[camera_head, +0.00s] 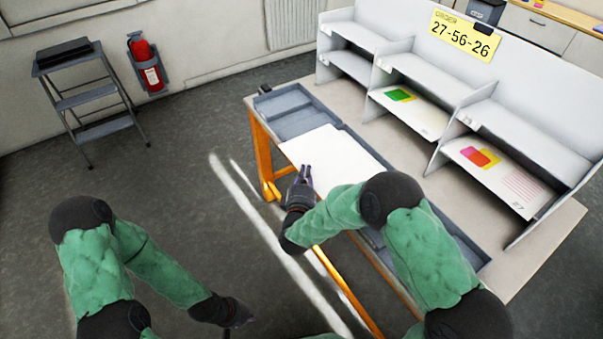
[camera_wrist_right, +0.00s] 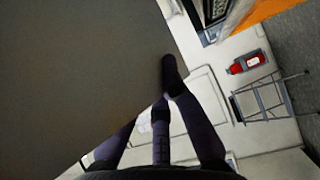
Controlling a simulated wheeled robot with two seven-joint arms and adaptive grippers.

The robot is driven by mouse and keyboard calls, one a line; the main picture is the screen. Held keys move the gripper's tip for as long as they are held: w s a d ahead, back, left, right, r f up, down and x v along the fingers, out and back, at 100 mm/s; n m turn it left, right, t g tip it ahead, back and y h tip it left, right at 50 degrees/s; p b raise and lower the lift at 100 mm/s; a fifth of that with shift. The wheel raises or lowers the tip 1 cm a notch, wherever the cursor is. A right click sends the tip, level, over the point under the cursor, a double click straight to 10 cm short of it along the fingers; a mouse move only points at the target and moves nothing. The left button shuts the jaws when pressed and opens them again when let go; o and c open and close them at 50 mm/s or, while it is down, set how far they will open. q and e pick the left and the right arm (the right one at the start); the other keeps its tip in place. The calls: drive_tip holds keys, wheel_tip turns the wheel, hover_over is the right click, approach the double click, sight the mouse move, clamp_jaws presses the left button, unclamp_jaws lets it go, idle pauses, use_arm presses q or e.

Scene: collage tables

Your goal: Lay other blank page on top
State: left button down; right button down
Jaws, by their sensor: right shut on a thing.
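A blank white page (camera_head: 335,155) is over the grey trays at the front of the table. Its near left edge is in my right gripper (camera_head: 304,176), which is shut on it. In the right wrist view the page (camera_wrist_right: 75,80) is a large shaded sheet filling the left side, with the fingers (camera_wrist_right: 168,85) at its edge. I cannot tell whether the page touches the tray or another page beneath it. My left gripper (camera_head: 238,318) hangs low at the bottom, away from the table; its fingers are too dark to judge.
A white shelf (camera_head: 425,65) stands behind the trays. A yellow sign (camera_head: 463,36) reads 27-56-26. A grey tray (camera_head: 290,112) shows left of the page. A step stool (camera_head: 88,98) stands far left.

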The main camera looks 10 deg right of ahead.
drive_tip(key=shift+w+d, duration=0.25)
drive_tip(key=shift+d, duration=0.4)
drive_tip(key=shift+w+d, duration=0.2)
drive_tip(key=shift+d, duration=0.4)
drive_tip(key=shift+d+f+b, duration=0.1)
drive_tip(key=shift+f+b, duration=1.6)
drive_tip(key=shift+f, duration=0.5)
drive_tip(key=c, duration=1.3)
unclamp_jaws()
drive_tip(key=shift+c, duration=0.2)
drive_tip(key=v, duration=1.2)
